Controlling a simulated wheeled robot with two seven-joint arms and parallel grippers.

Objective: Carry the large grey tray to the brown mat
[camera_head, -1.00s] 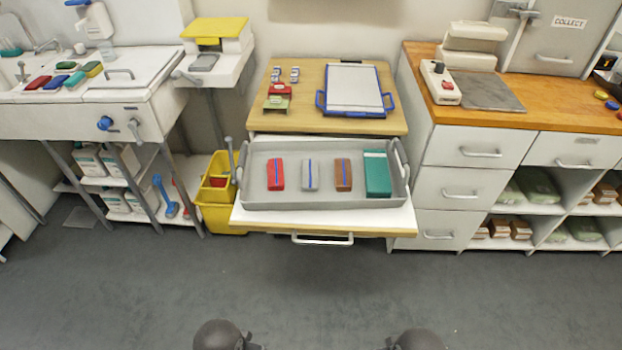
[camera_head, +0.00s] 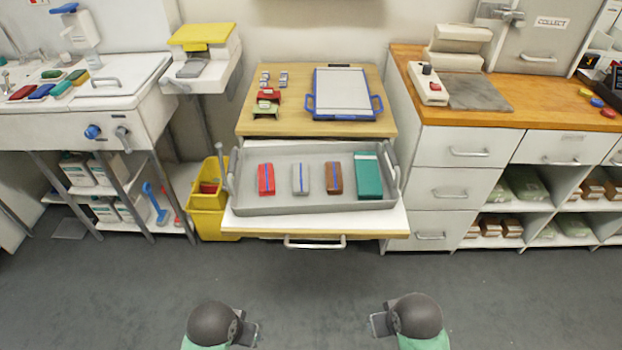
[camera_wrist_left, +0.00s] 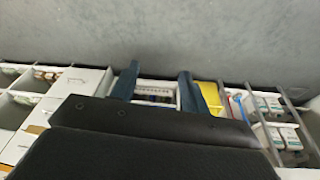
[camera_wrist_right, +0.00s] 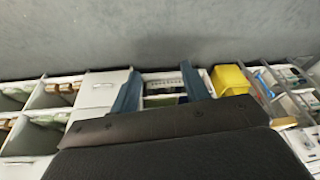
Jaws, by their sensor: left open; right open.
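The large grey tray (camera_head: 300,208) rests on a pulled-out white drawer board (camera_head: 392,222) below a wooden table top, with a raised handle at each short end. In it lie a red block (camera_head: 266,179), a grey block (camera_head: 300,179), a brown block (camera_head: 333,178) and a green box (camera_head: 368,178). A flat grey-brown mat (camera_head: 478,93) lies on the wooden counter at the right. My left gripper (camera_head: 252,334) and right gripper (camera_head: 376,324) are low in the head view, apart from the tray. Both show open and empty in the left wrist (camera_wrist_left: 157,80) and right wrist (camera_wrist_right: 160,84) views.
A blue-handled board (camera_head: 346,92) and small items are on the wooden top (camera_head: 300,122) behind the tray. A white device (camera_head: 428,84) stands left of the mat. A yellow bin (camera_head: 209,205) is left of the drawer. The floor in front is clear.

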